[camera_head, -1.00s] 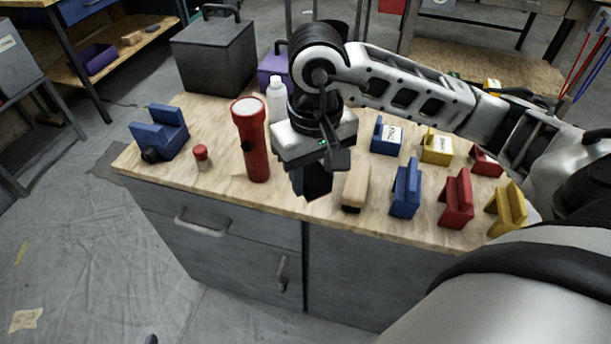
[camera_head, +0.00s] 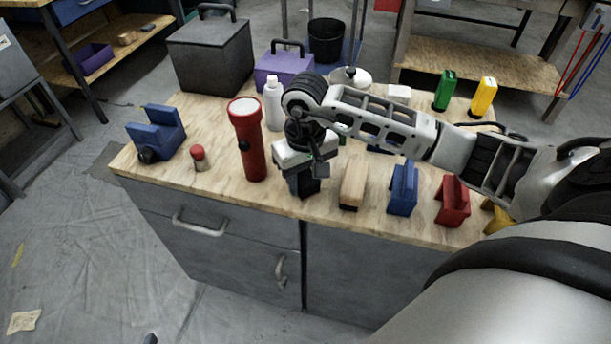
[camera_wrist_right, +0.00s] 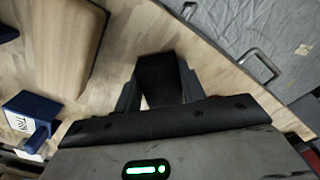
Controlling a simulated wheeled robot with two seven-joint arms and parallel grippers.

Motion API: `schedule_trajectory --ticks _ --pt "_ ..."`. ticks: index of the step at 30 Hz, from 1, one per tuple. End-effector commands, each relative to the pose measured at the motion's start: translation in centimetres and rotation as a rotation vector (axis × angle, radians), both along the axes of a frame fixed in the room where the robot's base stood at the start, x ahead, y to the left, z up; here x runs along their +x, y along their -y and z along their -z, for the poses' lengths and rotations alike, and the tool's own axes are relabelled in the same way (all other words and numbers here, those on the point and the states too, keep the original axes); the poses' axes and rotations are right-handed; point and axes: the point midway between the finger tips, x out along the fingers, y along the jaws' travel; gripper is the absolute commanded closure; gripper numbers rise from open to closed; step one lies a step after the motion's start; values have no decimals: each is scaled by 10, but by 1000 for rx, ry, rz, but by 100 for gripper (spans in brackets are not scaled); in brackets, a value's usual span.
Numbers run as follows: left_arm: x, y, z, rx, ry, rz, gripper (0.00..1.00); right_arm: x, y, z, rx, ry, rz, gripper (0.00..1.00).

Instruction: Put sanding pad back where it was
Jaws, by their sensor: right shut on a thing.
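My right gripper (camera_head: 302,180) is shut on a dark block, seemingly the sanding pad (camera_wrist_right: 158,76). The right wrist view shows the black block between both fingers. In the head view, gripper and block are low over the workbench's front edge, between the red flashlight (camera_head: 247,140) and a wooden block with a black underside (camera_head: 354,184). I cannot tell whether the held block touches the bench top. My left gripper is out of view.
The workbench (camera_head: 222,178) also holds a blue vise (camera_head: 156,133), a small red-capped jar (camera_head: 199,157), a white bottle (camera_head: 273,104), a blue clamp-like piece (camera_head: 403,188) and a red one (camera_head: 453,200). A grey toolbox (camera_head: 210,55) stands at the back left.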

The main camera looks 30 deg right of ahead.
Motion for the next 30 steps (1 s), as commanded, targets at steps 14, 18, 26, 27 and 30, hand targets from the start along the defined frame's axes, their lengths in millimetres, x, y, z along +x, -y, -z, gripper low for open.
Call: schedule_trajectory --ticks 14,18,26,27,30 --pt "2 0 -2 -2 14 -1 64 0 0 3 -1 0 0 38" --pt "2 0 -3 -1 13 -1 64 0 0 2 0 -1 0 38" --pt "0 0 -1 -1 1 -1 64 1 1 -31 -2 5 -1 38" --pt "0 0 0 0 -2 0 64 1 1 -41 -2 7 -1 38" --pt "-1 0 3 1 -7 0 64 1 1 -64 -3 7 0 38"
